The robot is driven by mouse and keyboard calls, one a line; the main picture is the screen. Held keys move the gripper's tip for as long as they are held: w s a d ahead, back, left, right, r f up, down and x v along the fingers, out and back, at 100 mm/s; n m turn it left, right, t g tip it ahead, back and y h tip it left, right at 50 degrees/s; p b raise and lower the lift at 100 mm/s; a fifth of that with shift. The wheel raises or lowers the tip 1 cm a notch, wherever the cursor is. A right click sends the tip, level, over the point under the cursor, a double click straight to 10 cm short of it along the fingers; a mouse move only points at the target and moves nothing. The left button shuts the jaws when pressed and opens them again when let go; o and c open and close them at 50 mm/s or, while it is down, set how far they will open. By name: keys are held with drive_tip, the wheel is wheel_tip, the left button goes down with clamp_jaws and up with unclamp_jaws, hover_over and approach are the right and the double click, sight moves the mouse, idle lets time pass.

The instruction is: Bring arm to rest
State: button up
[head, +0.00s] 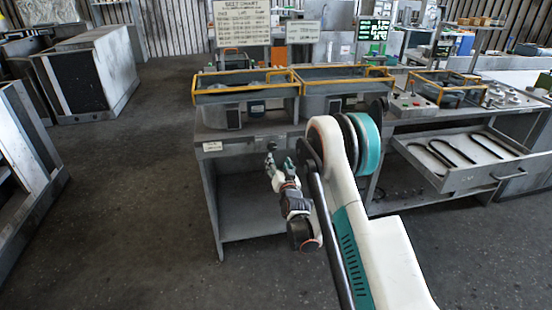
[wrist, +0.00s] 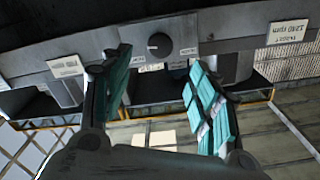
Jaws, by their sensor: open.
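My gripper (head: 279,163) hangs in front of the grey workbench in the head view, below the bench's front edge and to the left of my raised arm. In the wrist view my gripper (wrist: 160,95) shows two teal-padded fingers standing apart with nothing between them. A dark round knob (wrist: 159,44) on a grey panel lies beyond the fingertips in the wrist view. I cannot tell whether the fingers touch the bench front.
The workbench (head: 207,165) carries yellow-railed trays (head: 243,90) and has an open space below. An open drawer (head: 455,178) with dark tools juts out at the right. Grey cabinets (head: 90,72) stand at the left. The floor (head: 140,190) between is clear.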

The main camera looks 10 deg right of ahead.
drive_tip(key=shift+s, duration=0.55)
drive_tip(key=s+a+r+n+g, duration=0.1)
drive_tip(key=s+r+n+g, duration=0.2)
drive_tip(key=r, duration=1)
drive_tip(key=s+r+g+y, duration=0.1)
drive_tip(key=s+r, duration=0.3)
drive_tip(key=s, duration=0.2)
drive_tip(key=s+r+g, duration=0.1)
drive_tip(key=s+r, duration=0.3)
drive_tip(key=s, duration=0.2)
drive_tip(key=s+d+f+n+g+h, duration=0.1)
drive_tip(key=s+g, duration=0.5)
drive_tip(key=s, duration=2.7)
drive_tip(key=shift+s+f+n, duration=0.3)
drive_tip(key=shift+f, duration=0.3)
